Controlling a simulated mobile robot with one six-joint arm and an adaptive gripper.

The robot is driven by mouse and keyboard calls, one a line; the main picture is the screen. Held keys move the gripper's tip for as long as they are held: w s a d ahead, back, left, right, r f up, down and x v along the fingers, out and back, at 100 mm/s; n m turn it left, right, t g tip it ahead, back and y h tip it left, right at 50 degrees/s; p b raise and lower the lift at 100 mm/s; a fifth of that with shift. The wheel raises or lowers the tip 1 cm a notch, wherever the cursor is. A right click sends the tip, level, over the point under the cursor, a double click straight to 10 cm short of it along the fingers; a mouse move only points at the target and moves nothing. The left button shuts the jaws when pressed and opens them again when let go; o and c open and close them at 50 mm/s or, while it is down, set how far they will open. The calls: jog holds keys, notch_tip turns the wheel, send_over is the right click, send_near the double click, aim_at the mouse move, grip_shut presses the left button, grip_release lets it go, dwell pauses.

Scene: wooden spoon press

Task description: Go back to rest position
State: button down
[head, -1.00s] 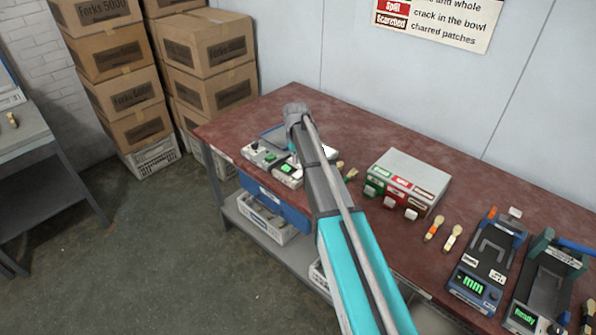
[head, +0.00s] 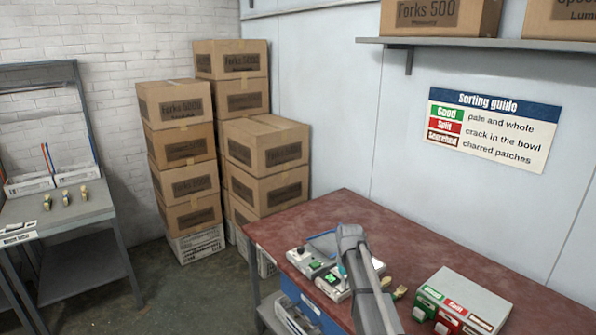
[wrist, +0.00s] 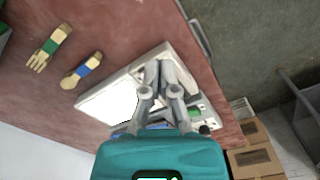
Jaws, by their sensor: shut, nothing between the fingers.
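My gripper (wrist: 162,78) shows in the wrist view with its two grey fingers together and nothing between them. It hangs over a white panel-like device (wrist: 108,104) on the red-brown table (wrist: 110,28); I cannot tell the gap between them. In the head view my grey arm link reaches over the table (head: 400,235), and the gripper itself is hidden or cannot be made out there.
A sorting box with green and red labels (head: 474,292) stands right of my arm. A wooden fork (wrist: 48,48) and a wooden spoon (wrist: 80,72) lie on the table. Stacked cartons (head: 265,170) stand behind its left end. A grey workbench (head: 70,215) is at far left, with open floor between.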

jog(key=s+m, duration=0.1)
jog(key=s, duration=2.1)
jog(key=shift+s, duration=0.1)
